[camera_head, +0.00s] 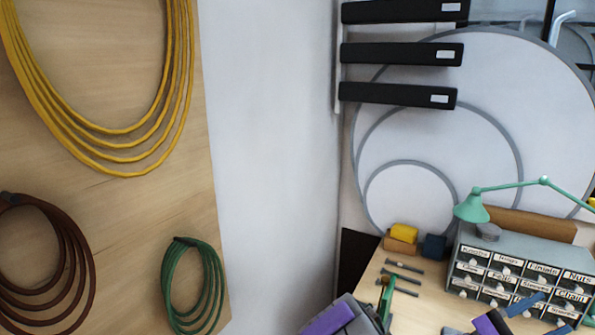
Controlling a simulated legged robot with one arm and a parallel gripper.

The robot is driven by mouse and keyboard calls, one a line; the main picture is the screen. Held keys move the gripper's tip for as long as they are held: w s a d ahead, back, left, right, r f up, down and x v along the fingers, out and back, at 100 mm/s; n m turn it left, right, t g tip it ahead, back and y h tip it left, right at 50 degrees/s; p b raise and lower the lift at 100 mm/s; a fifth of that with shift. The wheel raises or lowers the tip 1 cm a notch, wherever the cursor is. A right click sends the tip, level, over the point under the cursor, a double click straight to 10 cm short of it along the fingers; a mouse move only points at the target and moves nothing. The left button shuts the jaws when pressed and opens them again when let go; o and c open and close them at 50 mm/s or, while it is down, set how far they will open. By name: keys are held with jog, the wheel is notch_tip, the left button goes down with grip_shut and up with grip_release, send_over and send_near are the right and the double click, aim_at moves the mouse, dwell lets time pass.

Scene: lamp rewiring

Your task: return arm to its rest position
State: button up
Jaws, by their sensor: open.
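My gripper (556,313) is at the bottom right edge of the head view, partly cut off. Its two blue fingers are spread apart with nothing visible between them. They appear in front of the small-drawer cabinet (520,253); I cannot tell the gap to it. Purple and dark grey parts of my arm (345,316) show at the bottom middle. Most of the arm is out of frame.
A green lamp (471,208) reaches over the cabinet. The wooden workbench (372,274) holds several small tools, yellow and blue blocks. Yellow (120,130), brown (75,250) and green (215,285) cable coils hang on a wooden panel at left. Black racks (400,53) are on the wall.

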jog(key=s+a+f+m+g+y+b, duration=0.1)
jog(key=s+a+f+m+g+y, duration=0.15)
jog(key=s+m+g+y, duration=0.5)
jog(key=s+a+f+m+g+y+b, duration=0.2)
jog(key=s+f+m+y, duration=0.15)
jog(key=s, duration=0.65)
jog(key=s+a+f+m+t+y+b, duration=0.15)
jog(key=s+a+f+t+y, duration=0.25)
jog(key=a+f+y, duration=0.45)
jog(key=w+a+f+n+t+y+b, duration=0.1)
jog(key=a+f+t+y, duration=0.1)
jog(key=a, duration=0.7)
jog(key=w+a+f+t+y+b, duration=0.1)
jog(key=a+t+y, duration=0.3)
jog(key=a, duration=0.6)
jog(key=shift+w+f+n, duration=0.35)
jog(key=shift+w+f, duration=0.25)
jog(key=shift+f, duration=0.2)
